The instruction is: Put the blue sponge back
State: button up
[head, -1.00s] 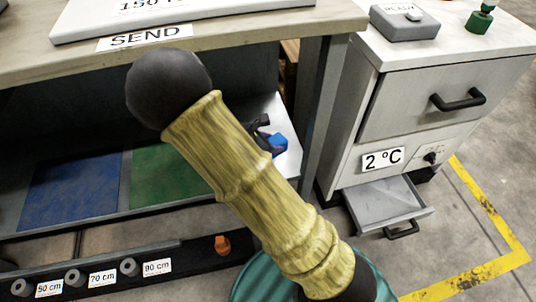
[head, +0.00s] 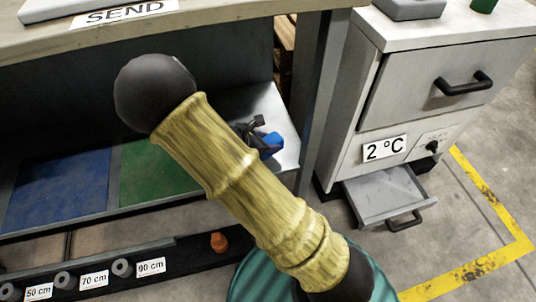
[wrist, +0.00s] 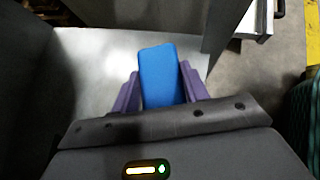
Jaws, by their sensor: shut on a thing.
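The blue sponge (wrist: 160,75) is a plain blue block between the two purple fingers of my gripper (wrist: 160,88) in the wrist view. My gripper is shut on it. In the head view the sponge (head: 270,145) shows as a small blue patch beside my dark gripper (head: 258,138), partly hidden by my arm. It is over the bare light metal part of the lower shelf (head: 285,115), right of the green mat (head: 155,170). I cannot tell whether the sponge touches the shelf.
A blue mat (head: 70,190) lies left of the green one. The bench post (head: 318,110) stands close right of the sponge. Beyond it is a grey cabinet (head: 400,95) marked 2 °C with a low drawer (head: 385,190) pulled out. A tool rail (head: 190,255) runs along the front.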

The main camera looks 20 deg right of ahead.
jog(key=shift+a+f, duration=0.15)
jog(key=shift+s, duration=0.1)
jog(key=shift+f+b, duration=1.3)
jog(key=shift+f, duration=0.55)
jog(key=shift+f, duration=0.15)
jog(key=o, duration=1.3)
